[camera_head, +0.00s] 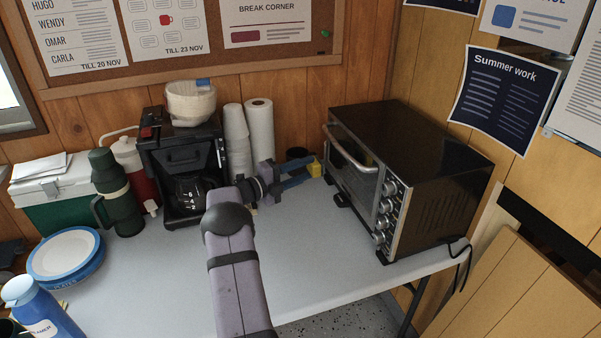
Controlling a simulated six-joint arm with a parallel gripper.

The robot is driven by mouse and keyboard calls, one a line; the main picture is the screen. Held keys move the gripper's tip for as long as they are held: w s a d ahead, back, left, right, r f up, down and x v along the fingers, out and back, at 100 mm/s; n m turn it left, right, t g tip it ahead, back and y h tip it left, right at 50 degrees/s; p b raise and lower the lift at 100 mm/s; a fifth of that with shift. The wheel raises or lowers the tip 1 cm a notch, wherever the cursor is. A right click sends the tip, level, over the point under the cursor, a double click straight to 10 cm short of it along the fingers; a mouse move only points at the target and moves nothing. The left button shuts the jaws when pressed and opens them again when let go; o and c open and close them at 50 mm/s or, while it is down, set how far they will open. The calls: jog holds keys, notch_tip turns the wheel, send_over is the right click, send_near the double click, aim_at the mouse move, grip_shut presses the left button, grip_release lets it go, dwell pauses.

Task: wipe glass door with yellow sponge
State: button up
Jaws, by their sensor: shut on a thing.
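The yellow sponge (314,168) is held between the blue fingers of my gripper (308,170), which is shut on it. My gripper reaches out to the right, near the left edge of the toaster oven's front. The glass door (351,173) is on the front of the black toaster oven and has a curved metal handle (350,150). The door appears shut and is seen at a steep angle. I cannot tell whether the sponge touches the glass.
A coffee maker (183,150), a stack of cups (237,140) and a paper towel roll (260,135) stand behind my arm. A green flask (112,190), plates (64,254) and a blue bottle (38,305) are left. The table (300,270) is clear in front of the oven.

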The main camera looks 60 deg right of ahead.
aim_at(319, 171)
jog(key=shift+s+d+b, duration=0.9)
jog(key=shift+s+d, duration=0.75)
jog(key=shift+s+d, duration=0.7)
jog(key=shift+a+p, duration=0.1)
jog(key=shift+p, duration=0.2)
jog(key=shift+s+a+r+p, duration=0.15)
jog(key=shift+s+a+p, duration=0.4)
jog(key=shift+s+a, duration=0.05)
jog(key=shift+s+a+p, duration=0.5)
jog(key=shift+s+a, duration=0.25)
jog(key=shift+a, duration=0.05)
jog(key=shift+s+a+p, duration=0.7)
jog(key=shift+s+p, duration=0.05)
jog(key=shift+s, duration=0.1)
jog(key=shift+s+a+p, duration=0.35)
jog(key=shift+s+a, duration=0.25)
jog(key=shift+s, duration=0.1)
